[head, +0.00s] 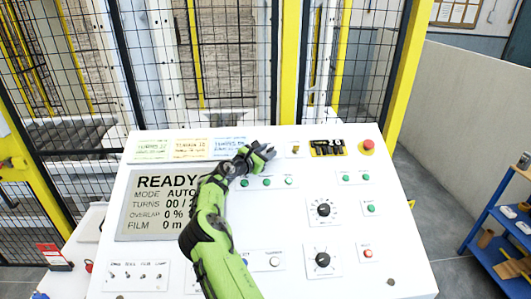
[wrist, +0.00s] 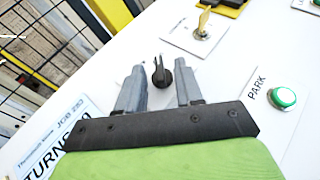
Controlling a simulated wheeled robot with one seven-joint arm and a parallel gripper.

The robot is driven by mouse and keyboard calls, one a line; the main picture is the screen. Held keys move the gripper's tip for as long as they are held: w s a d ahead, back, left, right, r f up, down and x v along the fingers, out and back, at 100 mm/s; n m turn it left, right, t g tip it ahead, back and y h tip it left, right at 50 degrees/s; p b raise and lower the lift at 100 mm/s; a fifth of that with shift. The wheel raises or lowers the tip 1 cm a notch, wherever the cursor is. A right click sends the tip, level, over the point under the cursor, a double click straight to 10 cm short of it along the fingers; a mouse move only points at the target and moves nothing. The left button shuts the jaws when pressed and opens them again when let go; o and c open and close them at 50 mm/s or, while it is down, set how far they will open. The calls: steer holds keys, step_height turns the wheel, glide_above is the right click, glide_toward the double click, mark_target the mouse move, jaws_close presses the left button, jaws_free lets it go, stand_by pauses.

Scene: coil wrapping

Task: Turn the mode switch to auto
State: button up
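A small black selector knob (wrist: 160,74), which looks like the mode switch, stands on the white panel in the wrist view. My gripper (wrist: 157,77) is open, with one grey finger on each side of the knob and a visible gap to each. In the head view my gripper (head: 266,151) is at the panel's upper middle and hides the knob. The knob's labels are not readable. The display (head: 160,205) on the panel reads READY and MODE AUTO.
A key switch (wrist: 203,25) sits just beyond the knob, and a green PARK button (wrist: 284,97) is to the right. Two dials, including one black dial (head: 323,208), and a red emergency button (head: 368,146) are farther right. A mesh fence (head: 160,60) stands behind the panel.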

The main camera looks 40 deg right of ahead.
steer(key=s+a+r+b, duration=0.1)
steer(key=s+a+b, duration=0.1)
steer(key=a, duration=1.3)
steer(key=shift+s+a+r, duration=0.2)
steer(key=shift+a+r, duration=0.05)
steer(key=shift+r, duration=0.1)
